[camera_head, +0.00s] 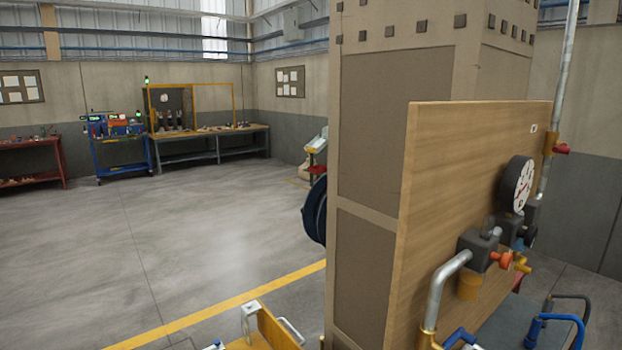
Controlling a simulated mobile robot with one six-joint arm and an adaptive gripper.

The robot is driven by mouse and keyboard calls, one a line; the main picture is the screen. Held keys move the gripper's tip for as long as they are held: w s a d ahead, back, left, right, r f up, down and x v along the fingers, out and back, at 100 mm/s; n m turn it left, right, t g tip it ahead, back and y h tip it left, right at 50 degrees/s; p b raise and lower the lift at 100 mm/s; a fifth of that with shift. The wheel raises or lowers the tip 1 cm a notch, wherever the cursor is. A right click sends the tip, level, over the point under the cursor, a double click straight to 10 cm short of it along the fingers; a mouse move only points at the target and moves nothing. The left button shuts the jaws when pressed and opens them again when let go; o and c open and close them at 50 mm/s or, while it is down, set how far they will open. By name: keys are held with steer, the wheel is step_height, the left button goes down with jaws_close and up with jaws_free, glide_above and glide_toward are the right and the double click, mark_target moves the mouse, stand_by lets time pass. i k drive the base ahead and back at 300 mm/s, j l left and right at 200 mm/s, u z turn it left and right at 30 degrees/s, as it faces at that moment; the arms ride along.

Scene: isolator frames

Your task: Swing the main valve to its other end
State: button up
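The wooden panel (470,190) stands edge-on at the right, fixed beside a large column. It carries a round white dial gauge (517,186), a dark fitting with an orange-red knob (501,260) and a grey bent pipe (443,285). A small red handle (561,149) sits on a brass fitting on the upright pipe at the panel's far edge. Blue bent bars (557,322) show at the lower right, and another blue piece (460,336) is cut off by the bottom edge. I cannot tell which of these is the main valve. My gripper is not in view.
The broad column (372,130) blocks the middle. A dark blue reel (315,210) sticks out on its left. A yellow frame piece (278,328) with pale handles is at the bottom. Benches (212,141) and a blue cart (124,150) stand far back. The left floor is clear.

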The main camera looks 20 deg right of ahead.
mark_target(562, 148)
steer(key=z, duration=1.8)
